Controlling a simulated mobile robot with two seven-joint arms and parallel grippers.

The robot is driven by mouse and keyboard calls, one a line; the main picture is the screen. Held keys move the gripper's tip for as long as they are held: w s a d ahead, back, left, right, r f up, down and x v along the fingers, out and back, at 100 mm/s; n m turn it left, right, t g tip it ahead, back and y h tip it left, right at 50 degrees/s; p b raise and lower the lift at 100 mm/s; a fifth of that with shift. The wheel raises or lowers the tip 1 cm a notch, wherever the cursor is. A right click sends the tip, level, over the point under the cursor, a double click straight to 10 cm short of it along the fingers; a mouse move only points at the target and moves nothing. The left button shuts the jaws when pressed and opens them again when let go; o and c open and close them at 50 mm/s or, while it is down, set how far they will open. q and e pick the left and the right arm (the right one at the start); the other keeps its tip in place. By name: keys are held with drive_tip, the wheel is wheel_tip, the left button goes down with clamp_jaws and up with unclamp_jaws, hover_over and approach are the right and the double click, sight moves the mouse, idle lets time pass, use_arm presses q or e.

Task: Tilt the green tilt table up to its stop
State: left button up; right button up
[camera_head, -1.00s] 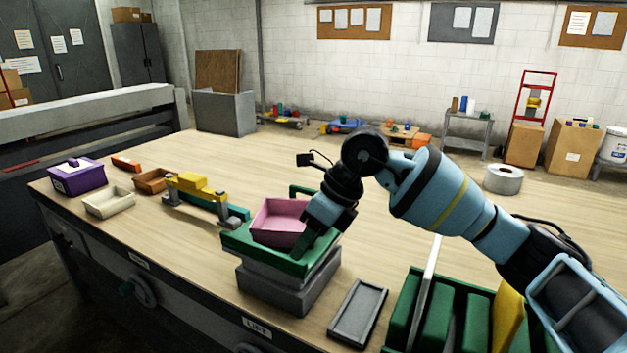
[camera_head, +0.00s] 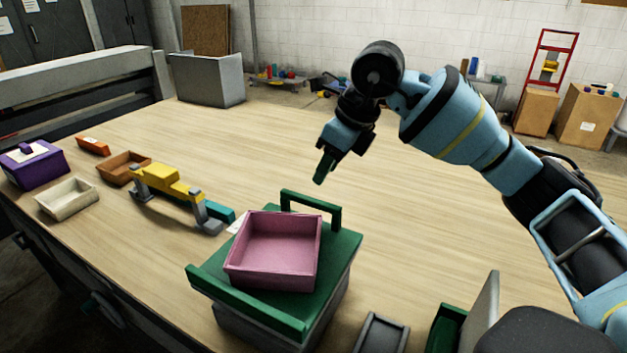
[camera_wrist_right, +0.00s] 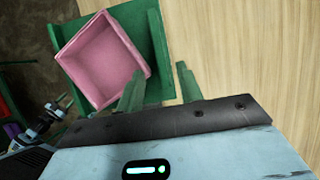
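The green tilt table (camera_head: 340,262) stands on a grey base near the front of the bench, with a pink bin (camera_head: 272,248) on its top. Its top looks flat, not raised. A green bar handle (camera_head: 312,203) stands at its back edge. My right gripper (camera_head: 322,172) is above and behind this handle, apart from it.
A yellow clamp-like fixture (camera_head: 168,182), a brown tray (camera_head: 123,168), a cream tray (camera_head: 68,198) and a purple box (camera_head: 36,165) stand on the left. A grey tray (camera_head: 380,334) lies front right of the tilt table.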

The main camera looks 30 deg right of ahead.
sight(311, 198)
drive_tip(key=shift+s, duration=0.15)
drive_tip(key=shift+a+f, duration=0.15)
drive_tip(key=shift+f, duration=0.1)
drive_tip(key=shift+x, duration=3.55)
clamp_jaws()
drive_tip(key=shift+r, duration=0.1)
